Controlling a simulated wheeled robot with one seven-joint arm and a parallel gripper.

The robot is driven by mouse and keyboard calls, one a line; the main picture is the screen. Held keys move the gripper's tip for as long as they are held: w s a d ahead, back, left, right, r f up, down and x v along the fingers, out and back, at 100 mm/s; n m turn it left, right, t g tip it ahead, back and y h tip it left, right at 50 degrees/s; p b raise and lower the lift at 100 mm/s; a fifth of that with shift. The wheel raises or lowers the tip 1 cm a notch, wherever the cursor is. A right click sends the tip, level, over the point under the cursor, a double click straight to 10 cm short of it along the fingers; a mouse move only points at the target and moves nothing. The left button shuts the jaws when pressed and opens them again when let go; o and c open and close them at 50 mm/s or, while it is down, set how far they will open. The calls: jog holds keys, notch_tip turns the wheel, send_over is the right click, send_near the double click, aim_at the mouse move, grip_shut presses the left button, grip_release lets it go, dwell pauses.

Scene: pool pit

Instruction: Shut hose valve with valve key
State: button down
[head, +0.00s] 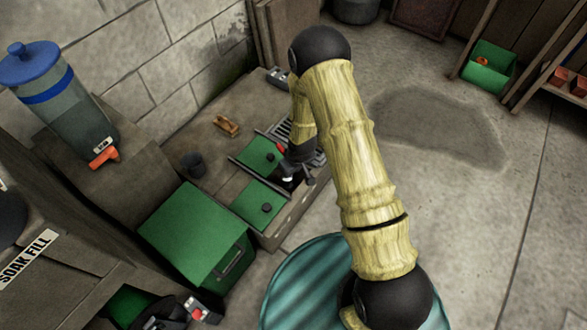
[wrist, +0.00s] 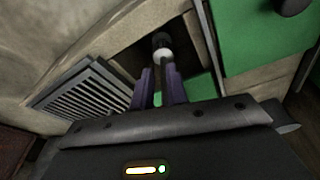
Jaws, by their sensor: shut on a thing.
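My gripper (head: 291,172) reaches down at the low bench with green lids in the head view. In the wrist view its two purple-grey fingers (wrist: 160,88) are shut on a narrow dark piece with a pale band (wrist: 162,52), apparently the valve key. Its far end points into a dark square opening (wrist: 135,55) beside a green lid (wrist: 232,30). A small red part (head: 281,148) shows by my gripper in the head view. My arm and fingers hide much of the key. I cannot make out the hose valve or whether the key touches it.
Two green lids with dark knobs (head: 267,208) lie between rails. A slatted grate (wrist: 85,98) is beside the opening. A green box (head: 195,232), dark cup (head: 193,164), wooden piece (head: 227,126) and blue-lidded dispenser (head: 52,88) stand left. The floor at right (head: 480,210) is clear.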

jog(key=shift+f, duration=0.5)
dwell(0.3)
jog(key=shift+w+a+m+g+h+p, duration=0.15)
jog(key=shift+a+m+h+p, duration=0.6)
jog(key=shift+m, duration=2.1)
jog(key=shift+w+a+m+g+h+p, duration=0.25)
jog(key=shift+a+m+p, duration=0.85)
jog(key=shift+m, duration=1.8)
jog(key=shift+w+a+m+t+h+p, duration=0.1)
jog(key=shift+a+m+h+p, duration=0.8)
jog(key=shift+m, duration=1.95)
jog(key=shift+a+y, duration=0.2)
jog(key=shift+y, duration=0.1)
jog(key=shift+r, duration=0.2)
jog(key=shift+w+d+p+v, duration=0.1)
jog(key=shift+d+p+v, duration=0.05)
jog(key=shift+p+v, duration=0.75)
jog(key=shift+w+d+p+v, duration=0.1)
jog(key=shift+d+p+v, duration=0.05)
jog(key=shift+p+v, duration=0.7)
jog(key=shift+r, duration=0.2)
